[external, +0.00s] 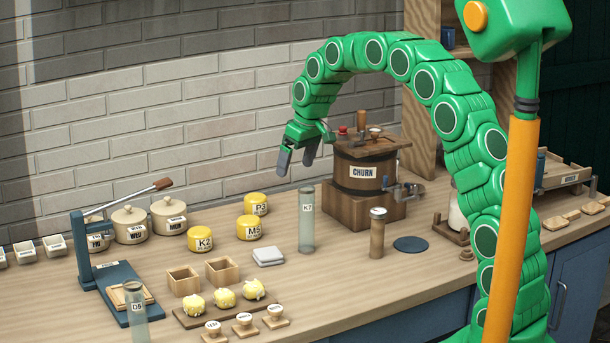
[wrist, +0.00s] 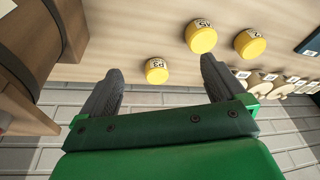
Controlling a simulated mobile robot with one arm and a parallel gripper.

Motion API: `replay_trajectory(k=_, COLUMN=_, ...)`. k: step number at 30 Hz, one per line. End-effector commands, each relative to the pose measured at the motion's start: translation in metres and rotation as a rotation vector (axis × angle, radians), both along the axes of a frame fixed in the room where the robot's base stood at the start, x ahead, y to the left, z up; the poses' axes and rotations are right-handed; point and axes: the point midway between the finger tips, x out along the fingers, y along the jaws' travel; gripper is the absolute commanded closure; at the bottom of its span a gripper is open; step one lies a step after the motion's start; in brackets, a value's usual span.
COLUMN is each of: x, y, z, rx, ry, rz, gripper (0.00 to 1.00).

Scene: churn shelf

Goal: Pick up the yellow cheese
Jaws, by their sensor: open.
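Three yellow cheeses with white labels stand on the wooden counter: K2 (external: 200,240), M5 (external: 249,228) and P3 (external: 255,204). In the wrist view, P3 (wrist: 157,71) shows between my finger lines, with M5 (wrist: 201,38) beyond the right finger and K2 (wrist: 249,43) further right. My gripper (external: 297,160) is open and empty. It hangs in the air above the counter, up and to the right of P3 in the external view, apart from all three cheeses.
The brown churn (external: 363,172) stands right of the cheeses. A tall glass cylinder labelled K7 (external: 306,228) stands in front of it. Lidded crocks (external: 129,226) stand left of K2, by a blue lever press (external: 82,250). Small wooden boxes (external: 222,271) and a board of yellow lumps (external: 224,299) lie in front.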

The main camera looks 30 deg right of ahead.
Motion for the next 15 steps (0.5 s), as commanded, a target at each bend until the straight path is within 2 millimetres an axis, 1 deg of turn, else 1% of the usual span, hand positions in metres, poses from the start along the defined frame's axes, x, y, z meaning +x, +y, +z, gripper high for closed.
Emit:
replay_trajectory(k=1, x=0.013, y=0.003, z=-0.008, rx=0.001, ry=-0.009, rz=0.007, gripper=0.03)
replay_trajectory(k=3, x=0.029, y=0.007, z=-0.015, rx=0.003, ry=-0.023, rz=0.017, gripper=0.03)
replay_trajectory(k=9, x=0.073, y=0.018, z=-0.039, rx=0.007, ry=-0.068, rz=0.045, gripper=0.03)
replay_trajectory(k=12, x=0.093, y=0.023, z=-0.053, rx=0.008, ry=-0.088, rz=0.06, gripper=0.03)
replay_trajectory(k=15, x=0.11, y=0.028, z=-0.063, rx=0.007, ry=-0.111, rz=0.072, gripper=0.03)
